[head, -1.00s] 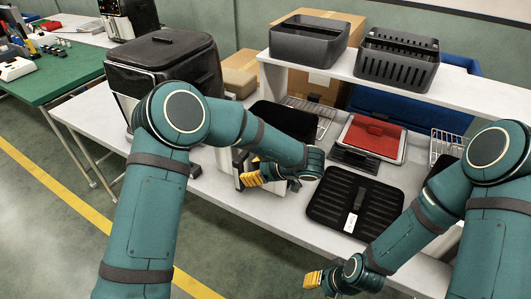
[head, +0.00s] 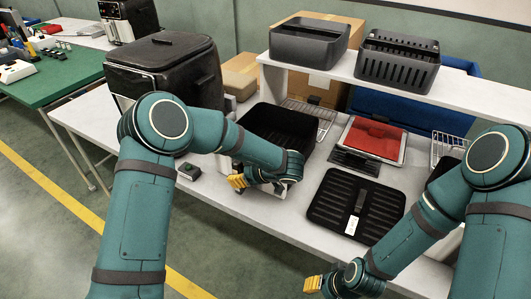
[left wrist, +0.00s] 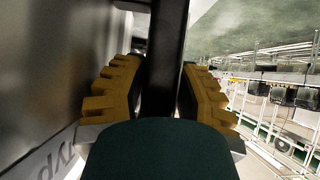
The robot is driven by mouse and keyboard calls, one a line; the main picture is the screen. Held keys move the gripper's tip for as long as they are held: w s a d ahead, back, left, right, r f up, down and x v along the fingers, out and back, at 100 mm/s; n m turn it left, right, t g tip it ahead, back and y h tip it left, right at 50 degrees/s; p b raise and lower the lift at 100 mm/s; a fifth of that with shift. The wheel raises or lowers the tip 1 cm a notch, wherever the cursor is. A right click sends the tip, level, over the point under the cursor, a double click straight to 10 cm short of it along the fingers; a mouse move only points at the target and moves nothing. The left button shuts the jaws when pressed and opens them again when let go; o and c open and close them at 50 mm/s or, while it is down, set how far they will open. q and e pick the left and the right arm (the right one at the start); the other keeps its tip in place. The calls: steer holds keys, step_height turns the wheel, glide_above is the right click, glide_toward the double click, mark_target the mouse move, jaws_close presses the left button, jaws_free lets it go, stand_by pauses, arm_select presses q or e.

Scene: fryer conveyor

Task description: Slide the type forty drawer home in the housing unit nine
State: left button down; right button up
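A black open drawer (head: 278,128) with a pale front stands on the white table, right of the black housing unit (head: 165,72). My left gripper (head: 237,181) is at the drawer's front. In the left wrist view its yellow fingers (left wrist: 160,90) sit closely either side of a dark upright bar (left wrist: 168,50), apparently the drawer's handle, and look shut on it. Metallic panel (left wrist: 45,85) beside them carries partly readable lettering, "typ". My left wrist and forearm hide part of the drawer front. My right gripper (head: 313,283) is low in front of the table, away from the drawer; its finger gap is unclear.
A black ridged tray (head: 330,211) and a red-lined grey drawer (head: 347,137) lie to the right. A wire rack (head: 325,118) is behind the black drawer. A small dark block (head: 189,172) sits near the front edge. Two dark bins stand on the raised shelf (head: 480,98).

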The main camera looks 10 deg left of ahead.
stand_by(0.4)
arm_select(q)
step_height(320, 180, up, 8)
steer(key=shift+w+r+p, duration=0.1)
steer(key=shift+r+p, duration=0.15)
steer(key=shift+p, duration=0.95)
steer(key=shift+r, duration=0.85)
steer(key=c, duration=1.5)
jaws_free()
jaws_close()
